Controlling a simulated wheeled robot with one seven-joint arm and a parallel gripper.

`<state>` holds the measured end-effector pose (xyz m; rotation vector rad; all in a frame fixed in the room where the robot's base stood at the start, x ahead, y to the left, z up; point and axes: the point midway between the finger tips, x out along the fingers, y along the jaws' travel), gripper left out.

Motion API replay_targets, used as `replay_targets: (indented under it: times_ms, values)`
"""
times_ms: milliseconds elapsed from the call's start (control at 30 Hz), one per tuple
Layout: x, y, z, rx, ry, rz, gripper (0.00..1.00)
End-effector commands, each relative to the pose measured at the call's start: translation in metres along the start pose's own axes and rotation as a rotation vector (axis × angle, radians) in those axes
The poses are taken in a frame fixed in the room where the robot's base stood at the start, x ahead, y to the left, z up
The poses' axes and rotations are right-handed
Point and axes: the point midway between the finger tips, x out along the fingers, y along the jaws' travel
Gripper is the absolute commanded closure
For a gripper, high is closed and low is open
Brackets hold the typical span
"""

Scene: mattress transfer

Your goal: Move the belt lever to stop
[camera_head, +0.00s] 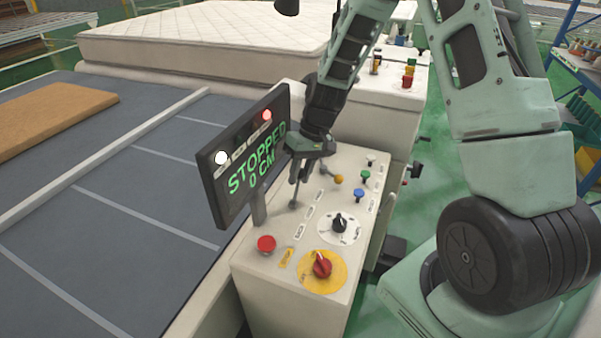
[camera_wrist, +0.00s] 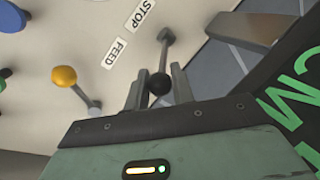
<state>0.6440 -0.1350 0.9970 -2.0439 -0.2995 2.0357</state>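The belt lever (camera_wrist: 165,55) has a black knob (camera_wrist: 160,83) on a grey shaft. In the wrist view it leans from its base toward the gripper, beside the STOP label (camera_wrist: 143,15) and the FEED label (camera_wrist: 115,53). My gripper (camera_head: 298,174) is over the control box, with its fingers on either side of the knob. They stand close to it; whether they press on it is unclear. In the head view the fingers largely hide the knob, and the lever's base (camera_head: 293,204) shows below. The display (camera_head: 246,157) reads STOPPED 0 CM.
An orange-knobbed lever (camera_head: 338,179) stands close right of my gripper. The control box (camera_head: 262,275) also has blue and green buttons, a black dial (camera_head: 339,223), a red rotary switch (camera_head: 321,265) and a red button (camera_head: 266,244). A mattress (camera_head: 200,38) lies behind; the grey belt (camera_head: 100,260) is left.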

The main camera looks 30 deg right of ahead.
Motion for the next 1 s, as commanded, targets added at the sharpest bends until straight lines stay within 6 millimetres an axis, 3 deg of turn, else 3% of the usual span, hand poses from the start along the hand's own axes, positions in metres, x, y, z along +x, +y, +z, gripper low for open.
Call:
replay_targets:
  times_ms: [267,700,1000]
  values:
    - [-0.001,-0.003,0.001,-0.007,0.015,0.024,1.0]
    - [-0.005,-0.019,0.011,-0.048,0.138,0.206,1.0]
    - [-0.004,-0.032,0.02,-0.047,0.132,0.2,1.0]
